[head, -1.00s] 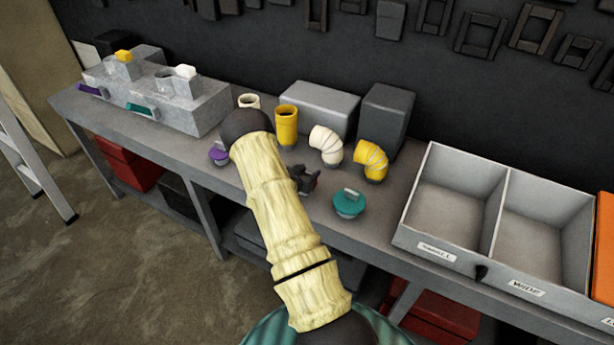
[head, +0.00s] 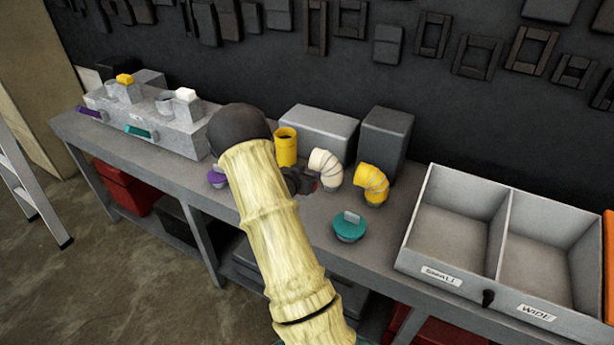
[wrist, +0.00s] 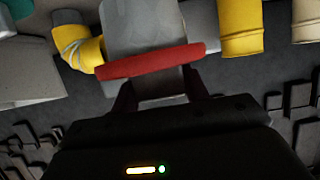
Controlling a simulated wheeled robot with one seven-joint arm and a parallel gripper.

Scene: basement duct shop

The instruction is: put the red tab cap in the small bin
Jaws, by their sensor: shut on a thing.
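The red tab cap (wrist: 150,60) is between the two fingers of my gripper (wrist: 155,85) in the wrist view, seen as a red disc edge-on. In the head view my gripper (head: 305,183) is mostly hidden behind my pale arm, above the bench, with only a sliver of red showing beside it. The small bin (head: 412,263) is the left compartment of the grey tray, labelled SMALL; it looks empty. My gripper is well to the left of it.
A teal cap (head: 349,228) and a purple cap (head: 217,177) lie on the bench. Yellow pipe (head: 286,147), white elbow (head: 325,167) and yellow elbow (head: 371,184) stand behind, before grey boxes (head: 384,140). The WIDE compartment (head: 550,262) adjoins the small bin.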

